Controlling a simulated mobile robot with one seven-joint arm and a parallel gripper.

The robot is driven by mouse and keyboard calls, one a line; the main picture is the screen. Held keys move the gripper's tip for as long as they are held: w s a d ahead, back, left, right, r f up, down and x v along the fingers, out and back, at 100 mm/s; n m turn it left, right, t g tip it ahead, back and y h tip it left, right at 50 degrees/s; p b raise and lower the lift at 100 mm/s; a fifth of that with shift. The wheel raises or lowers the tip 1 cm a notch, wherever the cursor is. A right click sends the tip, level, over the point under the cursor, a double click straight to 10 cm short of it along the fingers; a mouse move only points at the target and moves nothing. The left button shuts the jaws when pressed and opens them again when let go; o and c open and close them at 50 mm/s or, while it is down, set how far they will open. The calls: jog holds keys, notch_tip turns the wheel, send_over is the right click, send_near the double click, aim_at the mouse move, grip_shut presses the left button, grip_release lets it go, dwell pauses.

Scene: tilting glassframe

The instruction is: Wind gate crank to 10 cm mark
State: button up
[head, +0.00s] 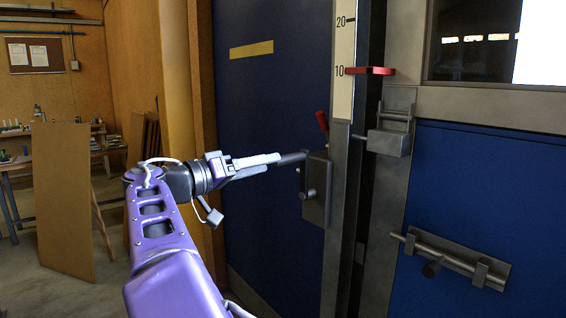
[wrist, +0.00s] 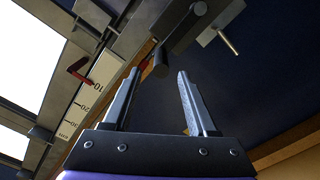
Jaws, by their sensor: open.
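The crank's dark round grip (head: 292,158) sticks out to the left from a grey metal box (head: 316,188) on the blue gate. My gripper (head: 278,158) reaches it from the left, jaws open. In the wrist view the grip's end (wrist: 161,62) shows just beyond and between the fingertips (wrist: 158,72), not clamped. The white scale (head: 343,52) carries numbers 10 and 20. A red pointer (head: 370,70) stands about level with the 10. In the wrist view the red pointer (wrist: 78,68) also lies close to the 10 on the scale (wrist: 82,107).
A red lever (head: 322,122) rises behind the box. A latch (head: 391,138) and a sliding bolt (head: 450,260) sit to the right. A leaning wooden board (head: 62,200) and a cluttered workbench stand at left. Floor between board and gate looks clear.

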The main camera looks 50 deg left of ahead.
jog(key=s, duration=0.8)
jog(key=shift+s+a+p, duration=0.3)
jog(key=shift+s+a, duration=0.05)
jog(key=shift+s, duration=0.05)
